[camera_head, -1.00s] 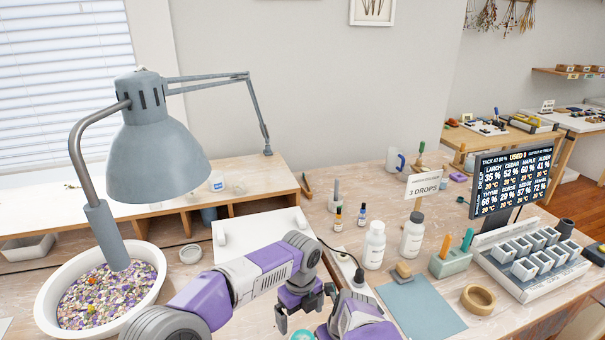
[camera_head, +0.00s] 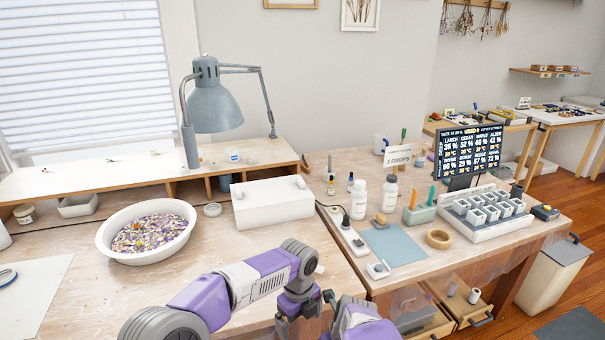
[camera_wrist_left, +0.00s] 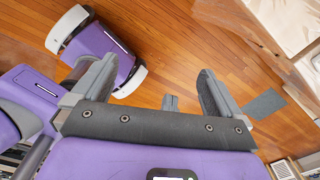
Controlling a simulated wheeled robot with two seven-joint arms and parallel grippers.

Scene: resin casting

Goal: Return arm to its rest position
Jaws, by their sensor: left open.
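My left arm (camera_head: 265,277), purple, white and grey, comes in from the lower left in the head view and bends down in front of the table's front edge. Its far end drops toward the picture's bottom edge, where I cannot make out the fingertips. In the left wrist view my left gripper (camera_wrist_left: 155,88) is open, its two dark fingers wide apart with nothing between them. Wooden floor shows beneath it. My right gripper is not seen in either view.
The worktable (camera_head: 90,245) holds a white bowl of colored bits (camera_head: 107,240), a desk lamp (camera_head: 213,105), a white box (camera_head: 272,203), white bottles (camera_head: 361,198), a blue mat (camera_head: 395,244) and a tray of cups (camera_head: 485,215). An open drawer (camera_head: 465,303) juts out at lower right. A bin (camera_head: 550,275) stands on the floor.

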